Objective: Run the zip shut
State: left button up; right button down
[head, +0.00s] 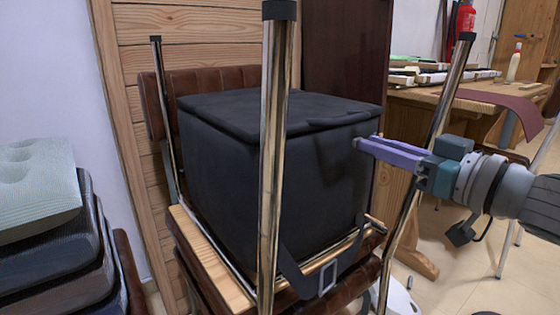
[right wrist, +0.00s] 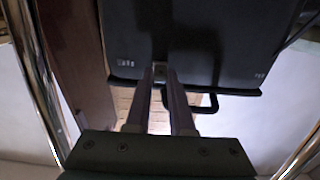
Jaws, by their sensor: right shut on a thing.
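A black box-shaped bag (head: 270,170) with a flat lid (head: 270,108) sits on an upturned chair's wooden-edged frame; a strap with a buckle (head: 327,278) hangs at its front. My right gripper (head: 360,144), with purple fingers, reaches in from the right to the bag's right side, just below the lid. In the right wrist view the fingers are shut on a small metallic piece, seemingly the zip pull (right wrist: 160,69), at the bag's edge. The zip's teeth are too dark to make out. My left gripper is not in view.
Chrome legs stand around the bag: one in front (head: 272,170), one at right (head: 432,135) near my right arm, one at back left (head: 163,110). Stacked cushioned seats (head: 45,245) are at left. A wooden table (head: 480,100) stands at back right.

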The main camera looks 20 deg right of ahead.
jog(key=d, duration=0.1)
jog(key=w+d, duration=0.1)
jog(key=d, duration=0.1)
jog(key=d+b, duration=0.1)
jog(key=shift+w+d, duration=0.3)
jog(key=shift+f, duration=0.1)
jog(key=c, duration=1.2)
grip_release()
jog(key=shift+c, duration=0.2)
jog(key=o, duration=0.4)
jog(key=shift+d, duration=0.2)
jog(key=shift+o, duration=0.3)
jog(key=shift+a, duration=0.1)
jog(key=shift+s, duration=0.1)
